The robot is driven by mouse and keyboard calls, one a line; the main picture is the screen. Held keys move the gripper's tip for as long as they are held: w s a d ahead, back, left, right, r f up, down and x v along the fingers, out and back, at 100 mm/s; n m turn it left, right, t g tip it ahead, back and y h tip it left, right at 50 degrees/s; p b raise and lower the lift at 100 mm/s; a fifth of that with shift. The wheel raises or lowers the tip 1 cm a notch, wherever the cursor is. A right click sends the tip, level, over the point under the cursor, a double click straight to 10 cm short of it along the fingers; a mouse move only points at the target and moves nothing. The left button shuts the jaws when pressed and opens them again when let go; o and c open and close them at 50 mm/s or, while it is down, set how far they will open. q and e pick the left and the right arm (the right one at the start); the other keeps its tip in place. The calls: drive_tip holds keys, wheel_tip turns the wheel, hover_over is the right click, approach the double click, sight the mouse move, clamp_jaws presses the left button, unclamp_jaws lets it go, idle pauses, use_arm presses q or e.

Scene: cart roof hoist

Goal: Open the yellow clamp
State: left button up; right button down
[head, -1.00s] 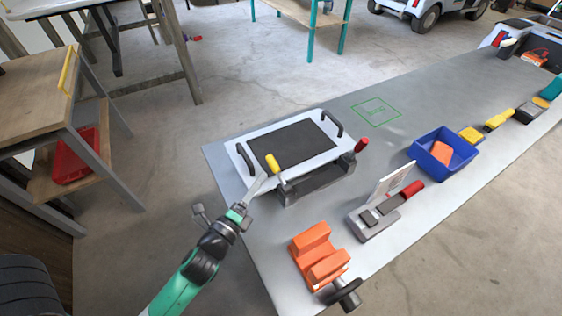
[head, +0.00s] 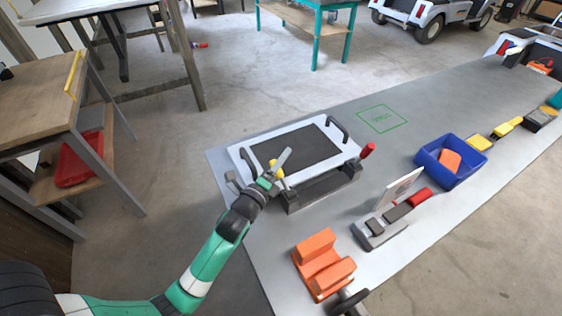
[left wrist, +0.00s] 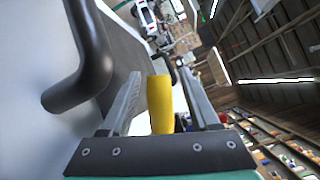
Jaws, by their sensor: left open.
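The yellow clamp (head: 277,169) has an upright yellow handle at the near left corner of a white panel with a dark centre (head: 298,147). The panel sits on a dark grey fixture (head: 325,187) on the grey table. My left gripper (head: 260,168) is open at the yellow handle. In the left wrist view the yellow handle (left wrist: 160,104) stands between the two open fingers (left wrist: 160,78), with visible gaps on both sides. The lower part of the clamp is hidden by my gripper. My right gripper is not in view.
A red clamp handle (head: 368,150) is at the panel's right side. A black panel handle (left wrist: 85,60) is close to my left finger. An orange block (head: 322,264), a small grey fixture with a white card (head: 400,187) and a blue bin (head: 450,177) stand to the right.

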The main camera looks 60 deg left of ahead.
use_arm(q)
clamp_jaws()
idle(1.3)
